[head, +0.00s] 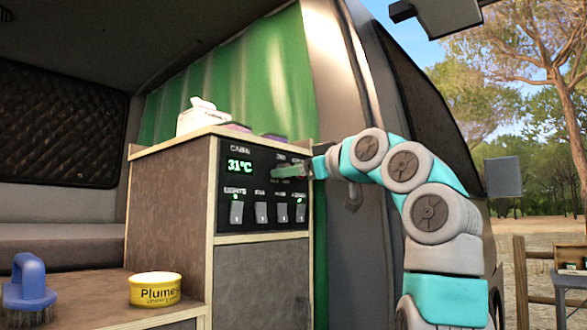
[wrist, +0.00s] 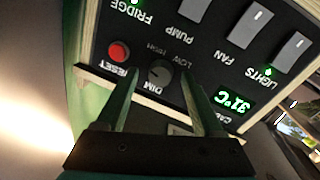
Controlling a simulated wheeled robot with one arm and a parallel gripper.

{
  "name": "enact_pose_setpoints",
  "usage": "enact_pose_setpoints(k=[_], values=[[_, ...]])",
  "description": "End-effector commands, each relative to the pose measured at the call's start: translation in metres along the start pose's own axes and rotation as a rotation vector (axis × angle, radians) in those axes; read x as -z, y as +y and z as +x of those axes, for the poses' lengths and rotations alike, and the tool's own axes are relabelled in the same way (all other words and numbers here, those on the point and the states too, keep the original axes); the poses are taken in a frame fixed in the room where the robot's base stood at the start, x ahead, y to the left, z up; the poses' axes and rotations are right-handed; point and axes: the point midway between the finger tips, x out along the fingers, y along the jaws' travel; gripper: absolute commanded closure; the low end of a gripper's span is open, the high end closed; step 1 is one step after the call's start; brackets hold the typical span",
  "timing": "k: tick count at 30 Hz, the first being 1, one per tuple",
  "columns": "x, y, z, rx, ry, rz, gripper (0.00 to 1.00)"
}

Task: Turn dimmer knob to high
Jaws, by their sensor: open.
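The dimmer knob (wrist: 160,73) is a small dark round knob on the black control panel (head: 262,220), labelled DIM with LOW and HIGH marks in the wrist view. My gripper (wrist: 158,88) is open, with one green finger on either side of the knob. I cannot tell whether the fingers touch the panel. In the head view my gripper (head: 291,171) is at the upper right of the panel and hides the knob. The direction the knob points is too small to tell.
A red RESET button (wrist: 119,51) sits close to one finger. The panel also holds a 31°C display (head: 240,166) and several rocker switches (head: 237,212). A tissue box (head: 203,118) stands on the cabinet; a yellow tin (head: 155,290) and blue brush (head: 29,285) are lower left.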

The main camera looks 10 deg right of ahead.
Motion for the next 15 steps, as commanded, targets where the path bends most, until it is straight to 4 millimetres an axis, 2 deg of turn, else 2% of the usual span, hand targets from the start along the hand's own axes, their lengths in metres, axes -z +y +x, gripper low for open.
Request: enact_pose_setpoints(k=[8,15], values=[[-0.001,0.000,-0.021,-0.001,0.002,-0.001,0.31],[0.000,-0.001,-0.061,0.000,0.002,-0.001,0.31]])
